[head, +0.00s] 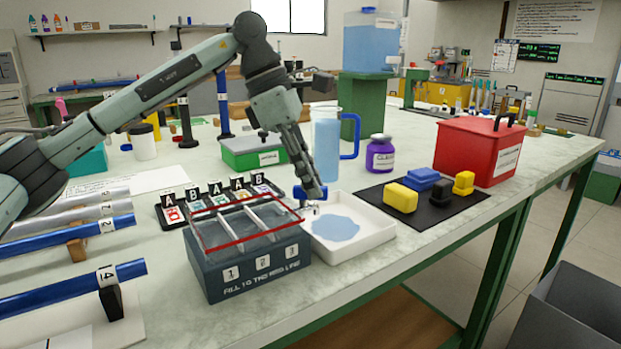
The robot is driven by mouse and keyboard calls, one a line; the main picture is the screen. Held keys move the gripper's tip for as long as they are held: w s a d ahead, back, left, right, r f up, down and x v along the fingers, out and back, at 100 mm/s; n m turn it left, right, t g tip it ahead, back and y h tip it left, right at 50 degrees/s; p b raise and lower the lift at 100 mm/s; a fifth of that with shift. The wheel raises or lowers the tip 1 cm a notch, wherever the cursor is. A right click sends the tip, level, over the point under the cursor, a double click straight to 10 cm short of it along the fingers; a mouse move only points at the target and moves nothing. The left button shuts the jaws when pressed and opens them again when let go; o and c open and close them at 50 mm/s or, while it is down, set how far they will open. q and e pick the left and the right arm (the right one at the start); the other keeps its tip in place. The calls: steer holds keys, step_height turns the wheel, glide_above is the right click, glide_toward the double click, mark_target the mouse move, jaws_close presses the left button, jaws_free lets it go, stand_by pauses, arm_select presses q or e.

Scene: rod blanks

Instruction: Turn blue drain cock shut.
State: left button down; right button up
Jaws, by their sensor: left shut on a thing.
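The blue drain cock (298,192) is on the far right side of the clear three-compartment tank (250,224), above the white tray (382,238). My left gripper (313,194) reaches down from above and is shut on the cock, hiding much of it. The cock's exact angle cannot be made out. The tank has a red line and sits on a dark base with labels 1, 2 and 3. A blue puddle (336,228) lies in the white tray. My right gripper is not in view.
A clear jug (327,140) with a blue handle stands just behind the gripper. A purple jar (380,155), a black mat (424,212) with coloured blocks and a red box (475,150) are to the right. Blue rods (70,288) lie at left.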

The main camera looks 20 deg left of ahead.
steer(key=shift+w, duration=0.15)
arm_select(q)
steer(key=m+p, duration=0.1)
steer(key=m, duration=0.1)
steer(key=m+g+p, duration=0.1)
steer(key=m, duration=0.1)
steer(key=m+g+p, duration=0.1)
steer(key=m, duration=0.1)
steer(key=shift+s+r+p, duration=0.15)
steer(key=shift+s+p, duration=0.15)
steer(key=shift+p, duration=0.1)
steer(key=shift+s+m+g+y+p, duration=0.1)
steer(key=shift+m+g+y+p, duration=0.25)
steer(key=shift+m, duration=0.6)
steer(key=shift+s+m+g+y+p, duration=0.1)
steer(key=shift+m+g+p, duration=0.1)
steer(key=shift+m+g, duration=0.55)
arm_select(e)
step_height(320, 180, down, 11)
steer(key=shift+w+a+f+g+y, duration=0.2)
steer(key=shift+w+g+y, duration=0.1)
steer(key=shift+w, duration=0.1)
arm_select(q)
steer(key=shift+a+m, duration=0.1)
steer(key=shift+m, duration=0.3)
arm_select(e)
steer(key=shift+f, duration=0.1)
